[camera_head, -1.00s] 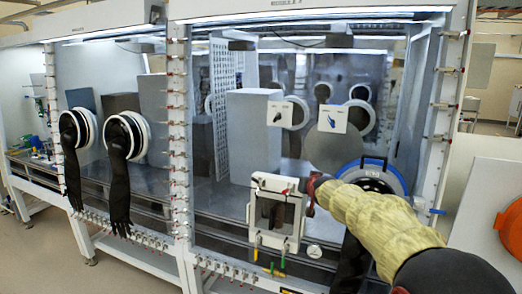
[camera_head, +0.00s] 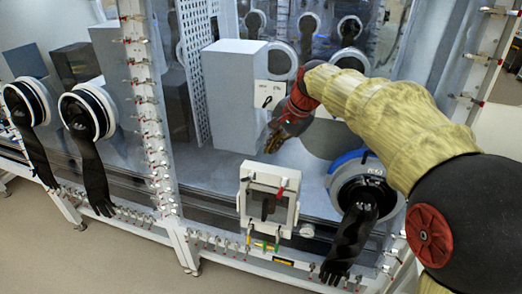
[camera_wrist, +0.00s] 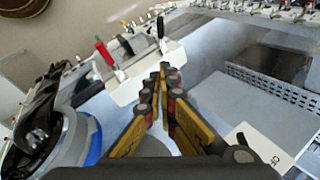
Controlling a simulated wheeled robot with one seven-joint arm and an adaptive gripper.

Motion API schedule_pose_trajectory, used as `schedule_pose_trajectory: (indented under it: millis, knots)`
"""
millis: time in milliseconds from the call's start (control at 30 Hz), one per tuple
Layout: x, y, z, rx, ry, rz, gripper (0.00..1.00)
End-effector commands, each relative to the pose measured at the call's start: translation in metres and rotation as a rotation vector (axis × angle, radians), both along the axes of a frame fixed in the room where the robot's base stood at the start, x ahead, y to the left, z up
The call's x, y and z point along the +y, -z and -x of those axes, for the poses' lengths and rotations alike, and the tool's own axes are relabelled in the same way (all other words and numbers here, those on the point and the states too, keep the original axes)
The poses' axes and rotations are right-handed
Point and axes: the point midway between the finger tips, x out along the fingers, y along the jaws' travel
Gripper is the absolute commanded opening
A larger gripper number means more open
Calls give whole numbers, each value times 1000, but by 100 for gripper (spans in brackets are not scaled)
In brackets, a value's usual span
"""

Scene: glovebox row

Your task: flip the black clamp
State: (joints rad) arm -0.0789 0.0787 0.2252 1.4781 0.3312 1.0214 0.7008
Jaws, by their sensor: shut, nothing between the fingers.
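The black clamp (camera_wrist: 160,27) stands up from the top edge of the small white windowed door (camera_wrist: 142,72) in the wrist view. In the head view it is small and dark at the upper left of that door (camera_head: 246,181), hard to make out. A red-handled clamp (camera_wrist: 103,50) stands beside it, and it also shows in the head view (camera_head: 282,187). My gripper (camera_wrist: 166,76) is shut and empty, its yellow and black fingers together. In the head view my gripper (camera_head: 273,138) hangs above the door, apart from the clamps.
A glove port with a blue ring and hanging black glove (camera_head: 352,232) is right of the door. A grey box (camera_head: 231,97) stands behind the glass, left of my gripper. More clamps line the upright frames (camera_head: 148,125). Green and yellow handles (camera_head: 262,245) sit below the door.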

Motion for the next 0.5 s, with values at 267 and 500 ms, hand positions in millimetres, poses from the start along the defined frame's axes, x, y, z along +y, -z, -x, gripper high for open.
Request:
schedule_pose_trajectory:
  millis: [267,500]
  knots:
    - [14,46,-15,3,-3,2,0]
    - [28,87,-30,2,-3,3,0]
